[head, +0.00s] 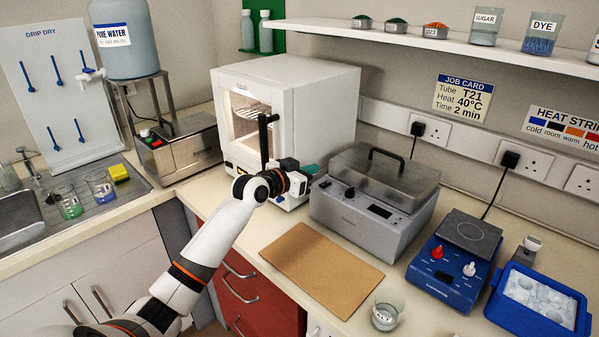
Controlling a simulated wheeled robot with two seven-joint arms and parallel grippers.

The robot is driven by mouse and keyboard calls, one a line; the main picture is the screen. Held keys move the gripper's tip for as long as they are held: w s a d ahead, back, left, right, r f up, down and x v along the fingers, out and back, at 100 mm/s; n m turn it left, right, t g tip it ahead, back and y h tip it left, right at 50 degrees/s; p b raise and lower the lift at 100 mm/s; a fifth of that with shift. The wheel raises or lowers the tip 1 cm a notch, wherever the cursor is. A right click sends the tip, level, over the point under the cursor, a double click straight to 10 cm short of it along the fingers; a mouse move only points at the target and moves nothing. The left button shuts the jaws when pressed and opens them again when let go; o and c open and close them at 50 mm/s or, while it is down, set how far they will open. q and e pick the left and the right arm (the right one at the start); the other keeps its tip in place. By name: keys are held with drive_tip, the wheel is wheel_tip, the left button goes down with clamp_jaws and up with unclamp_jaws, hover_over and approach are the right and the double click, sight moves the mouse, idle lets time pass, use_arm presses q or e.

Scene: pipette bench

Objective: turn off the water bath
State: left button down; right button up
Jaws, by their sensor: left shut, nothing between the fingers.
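The water bath (345,213) is a grey metal box on the bench right of centre. It has a see-through lid with a black handle (386,155). Its front has a small dark display (379,211) and a dark knob (349,192); I cannot tell whether it is on. My left gripper (308,179) is shut and empty, just left of the bath's upper left corner and in front of the white oven. Its fingertips are small and partly unclear, and I cannot tell whether they touch anything. My right gripper is out of view.
A brown board (320,268) lies in front of the bath. A glass beaker (385,316), a blue hotplate (445,275) and a blue ice tray (505,310) stand right. A metal unit (190,150) stands left.

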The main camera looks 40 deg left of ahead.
use_arm(q)
drive_tip(key=v, duration=0.3)
drive_tip(key=shift+s+r+b, duration=0.3)
drive_tip(key=shift+s+r, duration=0.05)
drive_tip(key=shift+r, duration=0.1)
